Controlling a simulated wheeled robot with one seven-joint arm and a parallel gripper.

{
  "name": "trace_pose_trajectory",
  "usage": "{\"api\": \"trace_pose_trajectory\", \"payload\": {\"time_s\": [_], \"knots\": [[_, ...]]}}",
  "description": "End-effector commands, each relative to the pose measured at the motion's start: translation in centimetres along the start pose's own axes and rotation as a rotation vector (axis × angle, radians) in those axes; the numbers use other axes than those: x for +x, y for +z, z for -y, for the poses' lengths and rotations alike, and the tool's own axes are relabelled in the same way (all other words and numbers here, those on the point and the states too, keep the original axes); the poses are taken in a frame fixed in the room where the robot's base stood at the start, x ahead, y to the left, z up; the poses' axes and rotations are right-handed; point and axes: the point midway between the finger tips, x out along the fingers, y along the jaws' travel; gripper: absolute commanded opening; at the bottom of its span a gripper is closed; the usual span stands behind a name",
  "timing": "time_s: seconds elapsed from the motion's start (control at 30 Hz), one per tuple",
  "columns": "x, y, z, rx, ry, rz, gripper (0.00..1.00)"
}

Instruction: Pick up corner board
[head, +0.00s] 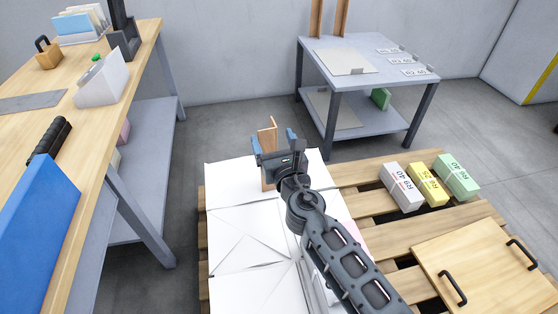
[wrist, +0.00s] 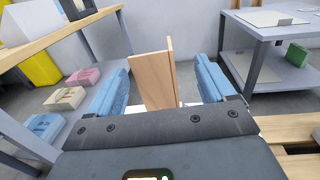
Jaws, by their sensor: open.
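The corner board (head: 268,131) is a tan, L-shaped upright piece at the far end of the white stack on the pallet. In the wrist view the corner board (wrist: 154,80) stands between the two blue fingers, with a gap visible on each side. My gripper (head: 274,141) is open around it, its fingers left and right of the board. The gripper also shows in the wrist view (wrist: 158,85). The lower end of the board is partly hidden by my gripper.
White stacks (head: 235,240) cover the pallet's left part. Grey, yellow and green labelled blocks (head: 428,184) and a handled wooden board (head: 485,270) lie on the pallet's right. A wooden workbench (head: 110,90) stands left, a grey table (head: 368,60) behind right.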

Motion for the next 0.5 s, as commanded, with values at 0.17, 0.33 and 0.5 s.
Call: {"api": "trace_pose_trajectory", "payload": {"time_s": [0.17,0.33,0.5], "knots": [[1.4,-0.2,-0.2,0.000,0.000,0.001,0.83],[3.7,-0.3,-0.6,-0.001,-0.001,0.001,0.83],[5.3,-0.2,-0.5,0.001,-0.002,0.000,0.83]]}}
